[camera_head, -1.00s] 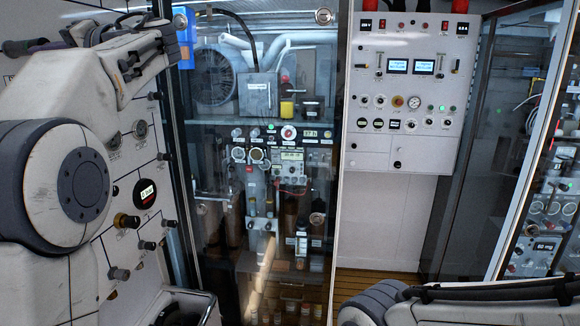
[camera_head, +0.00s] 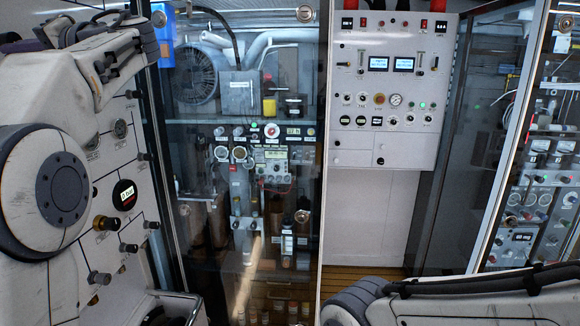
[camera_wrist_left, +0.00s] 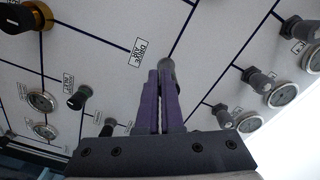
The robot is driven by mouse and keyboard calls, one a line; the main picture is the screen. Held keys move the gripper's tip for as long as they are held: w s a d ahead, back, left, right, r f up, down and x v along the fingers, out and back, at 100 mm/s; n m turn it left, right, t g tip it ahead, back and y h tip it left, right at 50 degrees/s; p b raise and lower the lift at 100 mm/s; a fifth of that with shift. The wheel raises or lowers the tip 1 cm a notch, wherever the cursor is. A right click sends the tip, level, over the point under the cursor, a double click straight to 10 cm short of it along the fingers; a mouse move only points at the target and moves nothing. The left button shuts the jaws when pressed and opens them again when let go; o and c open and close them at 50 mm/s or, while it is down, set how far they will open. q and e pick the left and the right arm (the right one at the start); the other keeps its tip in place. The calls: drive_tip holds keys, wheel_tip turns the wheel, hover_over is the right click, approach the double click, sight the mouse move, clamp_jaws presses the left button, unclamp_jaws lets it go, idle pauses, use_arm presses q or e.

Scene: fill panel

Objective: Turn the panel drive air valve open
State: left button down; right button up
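The drive air valve is a small grey knob (camera_wrist_left: 168,66) on the white panel, beside the "DRIVE AIR" label (camera_wrist_left: 140,52) in the left wrist view. My left gripper (camera_wrist_left: 160,78) has purple fingers close together, with a narrow gap between them. Their tips are at the knob and partly cover it; I cannot tell whether they grip it. In the head view, my left arm reaches over the panel (camera_head: 110,175) on the left, and its fingertips do not show clearly. My right arm lies at lower right; its gripper is out of view.
Several other knobs, a gold-collared knob (camera_wrist_left: 25,17) and gauges (camera_wrist_left: 282,94) surround the valve on the panel. A glass cabinet (camera_head: 250,220) stands in the middle, and another white control panel (camera_head: 390,85) is to its right.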

use_arm(q)
drive_tip(key=d+b, duration=0.1)
drive_tip(key=d, duration=0.5)
drive_tip(key=shift+s+f, duration=0.25)
drive_tip(key=shift+s, duration=0.15)
drive_tip(key=a+r+m+p, duration=0.4)
drive_tip(key=a+m+p, duration=0.2)
drive_tip(key=m+p, duration=0.5)
drive_tip(key=shift+m, duration=0.5)
drive_tip(key=shift+w+f, duration=0.2)
drive_tip(key=shift+w, duration=0.05)
idle(1.1)
